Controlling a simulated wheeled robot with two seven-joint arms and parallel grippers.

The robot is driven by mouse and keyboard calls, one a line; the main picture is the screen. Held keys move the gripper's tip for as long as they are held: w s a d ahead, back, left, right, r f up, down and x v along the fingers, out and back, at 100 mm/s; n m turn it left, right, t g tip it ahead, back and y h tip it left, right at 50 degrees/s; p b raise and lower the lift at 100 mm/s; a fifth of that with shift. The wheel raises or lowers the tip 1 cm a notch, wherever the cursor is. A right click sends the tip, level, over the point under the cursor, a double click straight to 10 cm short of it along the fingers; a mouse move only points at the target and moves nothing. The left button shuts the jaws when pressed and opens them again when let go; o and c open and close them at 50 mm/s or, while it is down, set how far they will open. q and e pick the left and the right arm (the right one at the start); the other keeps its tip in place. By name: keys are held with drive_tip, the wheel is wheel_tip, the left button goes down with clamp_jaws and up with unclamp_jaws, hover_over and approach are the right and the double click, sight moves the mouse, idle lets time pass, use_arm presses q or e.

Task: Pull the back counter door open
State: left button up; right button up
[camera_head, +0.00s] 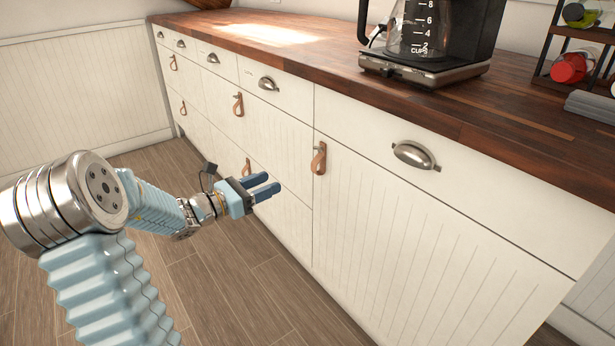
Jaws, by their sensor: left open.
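The white counter door (400,240) has vertical grooves and a tan leather loop handle (318,158) near its upper left corner. The door sits flush in the counter front and looks closed. My left gripper (271,183) has blue fingers and is open and empty. In the picture it shows to the left of and a little below the leather handle, apart from it, with its fingers pointing right towards the cabinet front. My right gripper is out of view.
Drawers with metal cup pulls (416,155) run above the doors. More leather-handled fronts (238,104) continue to the left. A coffee maker (425,65) and a dark rack (585,50) stand on the wooden countertop (320,60). The wooden floor (215,290) in front looks clear.

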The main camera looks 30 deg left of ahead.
sight(313, 165)
use_arm(q)
drive_tip(key=x, duration=1.3)
drive_tip(key=shift+w+d, duration=0.25)
clamp_jaws()
